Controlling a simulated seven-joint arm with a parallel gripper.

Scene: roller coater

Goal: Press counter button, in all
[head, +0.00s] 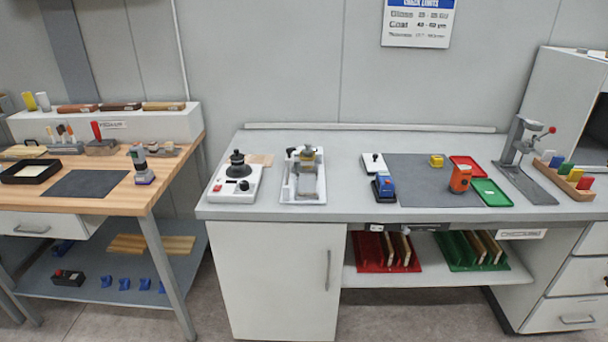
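No part of my gripper shows in the head view. I cannot tell for certain which thing carries the counter button. A small white box (374,163) with a dark spot on top sits on the grey bench, left of the dark mat. A blue device (384,186) with a pale front stands in front of it at the mat's left edge. An orange device (460,179) with a dark face stands on the mat's right side. A white machine (233,183) with a black knob on top and small controls on its front stands at the bench's left end.
A white tray (288,193) holds a metal apparatus. Red (465,162) and green (491,192) trays lie right of the dark mat (420,198). A lever stand (515,150) and a wooden rack (570,185) stand further right. A wooden table (120,197) is at left.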

